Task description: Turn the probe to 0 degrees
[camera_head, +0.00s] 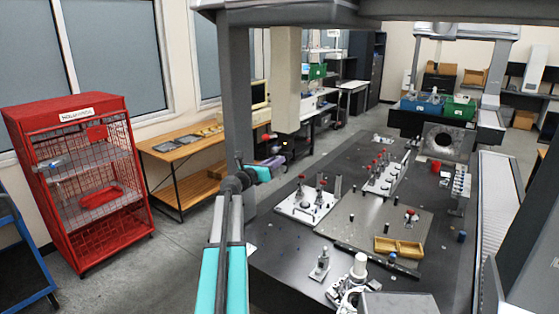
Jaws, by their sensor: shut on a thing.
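The probe (285,144) is a small dark part hanging under the pale vertical column (286,80) of the gantry machine. My arm reaches up from the bottom of the view, bends at a dark joint and ends at the probe. My gripper (280,158) is small and dark purple at this distance, and is shut on the probe just below the column. The fingertips and the probe's exact angle are too small to make out.
The dark machine table (290,250) lies below and right, with fixtures (310,203), a yellow tray (398,246) and several small pins. A red wire cage (85,180) stands at left. A wooden bench (185,146) stands behind the arm. Grey floor is free between cage and table.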

